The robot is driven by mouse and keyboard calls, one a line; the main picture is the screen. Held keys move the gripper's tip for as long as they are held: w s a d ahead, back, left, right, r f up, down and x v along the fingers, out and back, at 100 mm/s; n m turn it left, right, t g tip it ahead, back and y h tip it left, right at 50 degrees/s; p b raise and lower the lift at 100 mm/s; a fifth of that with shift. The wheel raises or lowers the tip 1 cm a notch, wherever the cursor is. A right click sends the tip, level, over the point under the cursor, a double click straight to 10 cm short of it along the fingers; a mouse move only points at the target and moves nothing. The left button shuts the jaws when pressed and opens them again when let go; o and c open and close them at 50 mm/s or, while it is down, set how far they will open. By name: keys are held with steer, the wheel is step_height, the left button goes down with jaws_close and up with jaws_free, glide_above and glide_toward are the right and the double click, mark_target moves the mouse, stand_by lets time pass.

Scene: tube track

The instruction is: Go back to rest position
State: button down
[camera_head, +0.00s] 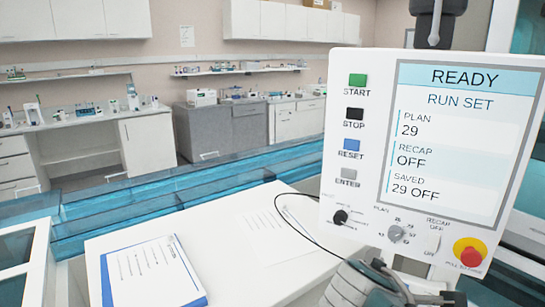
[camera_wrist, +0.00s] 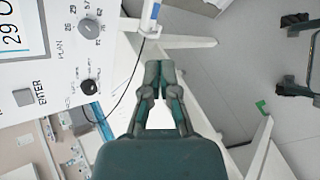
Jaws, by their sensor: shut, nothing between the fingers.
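My gripper (camera_wrist: 158,74) is shut and empty in the wrist view, its fingertips together beside the control panel. In the head view part of my gripper and arm shows at the bottom right, just below the panel's lower edge. The control panel (camera_head: 380,130) is a white upright box. Its screen (camera_head: 465,145) reads READY, RUN SET, PLAN 29, RECAP OFF, SAVED 29 OFF. It has a green START button (camera_head: 357,80), a black STOP button (camera_head: 354,113), a blue RESET button (camera_head: 351,145) and a grey ENTER button (camera_head: 348,174). I cannot tell whether my gripper touches anything.
A white table (camera_head: 225,245) holds a blue-edged clipboard (camera_head: 150,272) and a paper sheet. A cable hangs from the panel. Blue translucent rails run behind.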

steer(key=s+a+f+m+y, duration=0.2)
steer(key=s+m+y, duration=0.1)
steer(key=m, duration=0.4)
steer(key=s+a+f+m+g+y, duration=0.1)
steer(key=s+a+f+m+y, duration=0.2)
steer(key=s+m, duration=0.3)
steer(key=shift+f+m+y, duration=0.25)
steer(key=shift+m+y, duration=0.45)
steer(key=shift+m, duration=0.1)
stand_by(1.1)
